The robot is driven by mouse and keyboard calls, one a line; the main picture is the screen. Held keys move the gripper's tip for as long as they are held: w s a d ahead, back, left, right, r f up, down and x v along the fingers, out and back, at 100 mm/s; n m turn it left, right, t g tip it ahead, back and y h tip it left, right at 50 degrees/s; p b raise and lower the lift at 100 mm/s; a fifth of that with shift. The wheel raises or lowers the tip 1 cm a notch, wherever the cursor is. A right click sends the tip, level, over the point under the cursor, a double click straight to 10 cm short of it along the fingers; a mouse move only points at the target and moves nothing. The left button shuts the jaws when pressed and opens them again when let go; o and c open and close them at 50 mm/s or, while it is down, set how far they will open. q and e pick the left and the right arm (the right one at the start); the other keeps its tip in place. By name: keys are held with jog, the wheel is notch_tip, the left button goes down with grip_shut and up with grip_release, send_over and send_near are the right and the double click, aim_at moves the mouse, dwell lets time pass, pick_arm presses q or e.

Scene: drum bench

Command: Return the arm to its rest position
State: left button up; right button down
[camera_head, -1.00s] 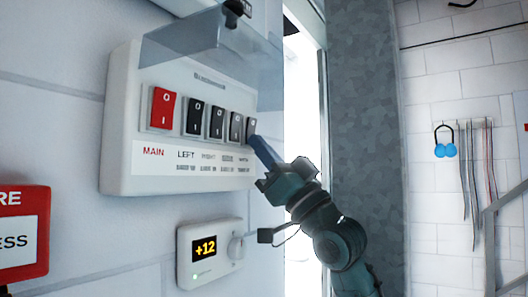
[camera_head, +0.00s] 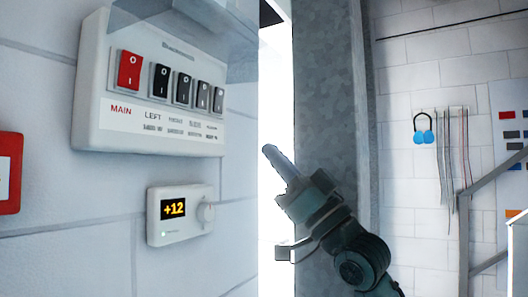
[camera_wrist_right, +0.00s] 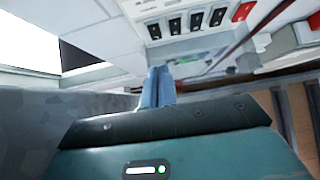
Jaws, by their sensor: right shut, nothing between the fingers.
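My right gripper (camera_head: 269,150) is shut and empty in the head view, its arm coming in from the lower right. Its fingertips point up and left, in front of the bright opening, to the right of the switch panel and apart from it. In the right wrist view the shut fingers (camera_wrist_right: 158,72) stand pressed together. The white switch panel (camera_head: 90,125) is on the wall at the left, with a red MAIN switch (camera_head: 130,70) and several black switches (camera_head: 183,89). The switches also show at the top of the right wrist view (camera_wrist_right: 196,20). My left gripper is out of view.
A clear cover (camera_head: 190,25) is raised above the switches. A thermostat box (camera_head: 158,233) reading +12 hangs below the panel. A grey pillar (camera_head: 325,110) stands behind my right gripper.

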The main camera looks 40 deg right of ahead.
jog(key=shift+s+f, duration=0.1)
jog(key=shift+f, duration=0.15)
dwell(0.4)
